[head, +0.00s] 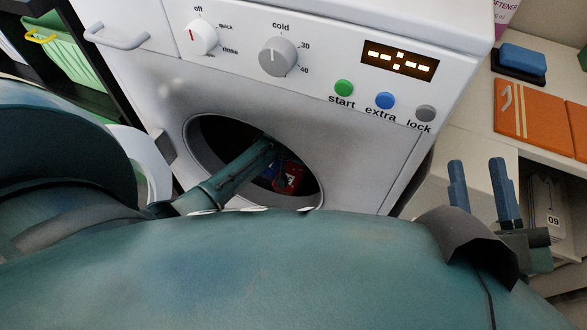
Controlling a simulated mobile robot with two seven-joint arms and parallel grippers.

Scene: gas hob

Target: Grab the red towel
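The red towel (289,177) shows as a small dark red patch inside the drum opening of the white washing machine (170,75). A teal link, apparently of my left arm, reaches from the lower left into the drum. A small blue patch (271,171) lies between its end and the red towel; I cannot tell whether it is a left gripper finger or another cloth. Whether the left gripper touches the towel is hidden by the dark drum. My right gripper (476,168) is outside the machine at the right, open and empty, with its two blue fingers apart.
The machine's round door (140,165) stands open at the left of the opening. A green basket (65,50) is at the upper left. At the right, a shelf holds orange items (535,115) and a blue sponge-like block (523,58). My teal body fills the lower picture.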

